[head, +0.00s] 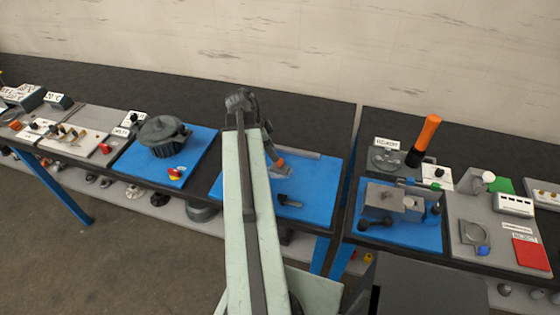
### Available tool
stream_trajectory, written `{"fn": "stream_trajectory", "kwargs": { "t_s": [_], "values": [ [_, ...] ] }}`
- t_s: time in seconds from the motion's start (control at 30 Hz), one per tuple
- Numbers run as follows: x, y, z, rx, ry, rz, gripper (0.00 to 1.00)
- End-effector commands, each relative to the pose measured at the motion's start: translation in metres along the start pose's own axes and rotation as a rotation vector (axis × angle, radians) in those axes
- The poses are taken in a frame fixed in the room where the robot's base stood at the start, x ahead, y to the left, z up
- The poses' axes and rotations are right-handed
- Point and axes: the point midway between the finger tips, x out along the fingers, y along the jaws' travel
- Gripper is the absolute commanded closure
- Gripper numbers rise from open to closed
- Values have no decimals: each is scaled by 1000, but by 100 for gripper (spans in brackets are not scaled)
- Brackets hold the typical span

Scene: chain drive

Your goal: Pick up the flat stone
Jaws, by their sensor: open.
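My arm reaches up over the blue mat (316,212) on the middle bench, and its dark end bends down toward the mat. My gripper (279,167) is low over the mat; its jaws are small and partly lost against the things there, but open. I cannot pick out a flat stone with certainty. A thin grey bar (302,154) lies along the mat's back edge, to the right of my gripper and apart from it. A small dark tool (288,201) lies on the mat in front of the gripper. My arm hides part of the mat.
To the left, a dark round housing (163,134) stands on another blue mat. On the right bench stand a grey vise-like block (393,201), an orange-handled tool (424,138) and a red pad (531,254). A gap separates the benches. The mat's right side is mostly clear.

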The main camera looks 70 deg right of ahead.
Motion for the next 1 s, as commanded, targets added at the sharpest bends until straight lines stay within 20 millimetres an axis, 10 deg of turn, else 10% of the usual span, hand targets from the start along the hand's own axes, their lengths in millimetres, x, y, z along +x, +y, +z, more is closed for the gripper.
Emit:
{"fn": "stream_trajectory", "kwargs": {
  "t_s": [1.0],
  "values": [
    [80,-2,-3,10,1,2,47]
  ]
}}
